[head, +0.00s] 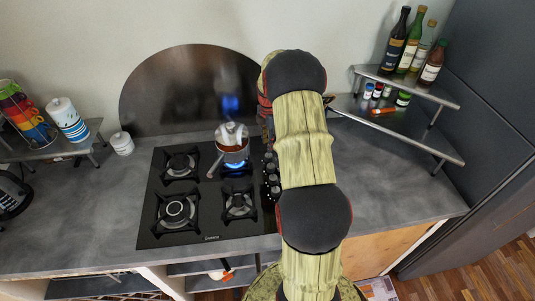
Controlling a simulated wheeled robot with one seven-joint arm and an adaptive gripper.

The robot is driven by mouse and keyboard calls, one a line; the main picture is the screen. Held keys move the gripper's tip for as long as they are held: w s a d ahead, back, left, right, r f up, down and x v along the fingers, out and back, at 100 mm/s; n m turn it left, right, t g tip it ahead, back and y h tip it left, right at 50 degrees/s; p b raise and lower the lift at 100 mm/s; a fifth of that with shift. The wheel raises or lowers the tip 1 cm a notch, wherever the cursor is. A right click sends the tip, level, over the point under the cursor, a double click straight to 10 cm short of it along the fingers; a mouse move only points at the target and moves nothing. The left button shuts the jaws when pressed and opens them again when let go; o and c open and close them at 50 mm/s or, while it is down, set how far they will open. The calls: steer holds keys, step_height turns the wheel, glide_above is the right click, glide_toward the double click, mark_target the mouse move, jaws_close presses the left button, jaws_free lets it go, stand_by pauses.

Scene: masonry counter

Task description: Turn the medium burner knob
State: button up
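The black gas hob (208,216) is set in the grey counter, with several burners. A column of dark burner knobs (270,178) runs along its right side, partly covered by my arm. I cannot tell which knob belongs to the medium burner. A blue flame burns at the back right burner, under a small metal pot (233,148). The back left burner (180,164), front left burner (175,209) and front right burner (238,205) show no flame. My arm rises in front of the hob's right edge and bends down behind itself; my gripper is hidden there.
A dark rounded splash panel (180,90) stands behind the hob. A two-tier corner shelf (430,145) at right holds bottles and small jars. A left shelf (82,140) holds colourful cups and a canister. A white jar (121,143) stands left of the hob. The counter right of my arm is clear.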

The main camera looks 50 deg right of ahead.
mark_target(269, 155)
step_height(269, 155, down, 7)
stand_by(0.3)
steer(key=shift+c, duration=0.7)
steer(key=c, duration=0.7)
jaws_close()
